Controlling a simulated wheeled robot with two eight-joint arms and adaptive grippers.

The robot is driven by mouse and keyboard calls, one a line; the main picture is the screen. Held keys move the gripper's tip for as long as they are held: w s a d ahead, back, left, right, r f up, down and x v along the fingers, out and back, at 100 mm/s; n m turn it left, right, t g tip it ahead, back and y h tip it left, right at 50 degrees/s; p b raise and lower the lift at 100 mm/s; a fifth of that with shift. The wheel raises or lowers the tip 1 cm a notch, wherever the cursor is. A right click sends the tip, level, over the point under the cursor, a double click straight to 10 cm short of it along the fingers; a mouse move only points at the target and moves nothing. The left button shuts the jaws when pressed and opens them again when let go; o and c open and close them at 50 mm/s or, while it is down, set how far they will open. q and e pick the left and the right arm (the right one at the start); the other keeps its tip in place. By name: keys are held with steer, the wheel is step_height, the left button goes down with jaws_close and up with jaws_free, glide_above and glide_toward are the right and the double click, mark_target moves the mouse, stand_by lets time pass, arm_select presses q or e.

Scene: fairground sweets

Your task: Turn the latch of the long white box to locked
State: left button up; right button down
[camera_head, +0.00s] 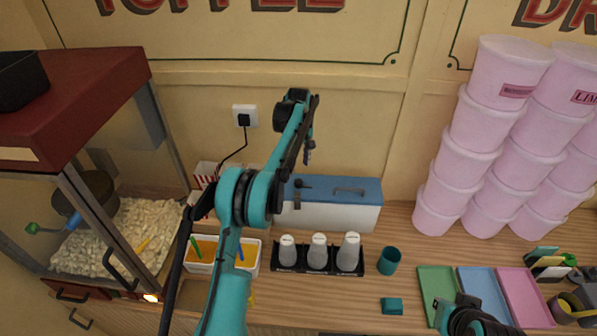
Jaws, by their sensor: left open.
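The long white box (335,217) with a blue lid (365,186) stands at the back of the counter against the wall. A dark latch piece (297,199) shows at the left of its front, partly beside my arm; whether it is turned to locked cannot be told. A dark knob sits on the lid's left and a bar handle (349,191) on its right. My left gripper (308,156) is open and empty, pointing down above the lid's left part. My arm hides the box's left end. Part of my right arm (475,317) shows at the bottom right; its fingers are not clear.
A black rack (318,270) with three shaker bottles stands before the box. A tub of orange filling (203,250), a teal cup (389,260) and a teal block (392,306) are nearby. A popcorn machine (75,150) is left, stacked pink tubs (480,130) right.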

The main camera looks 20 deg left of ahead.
mark_target(299, 181)
arm_select(q)
step_height(299, 181, down, 8)
stand_by(0.5)
steer(key=shift+c, duration=0.2)
jaws_close()
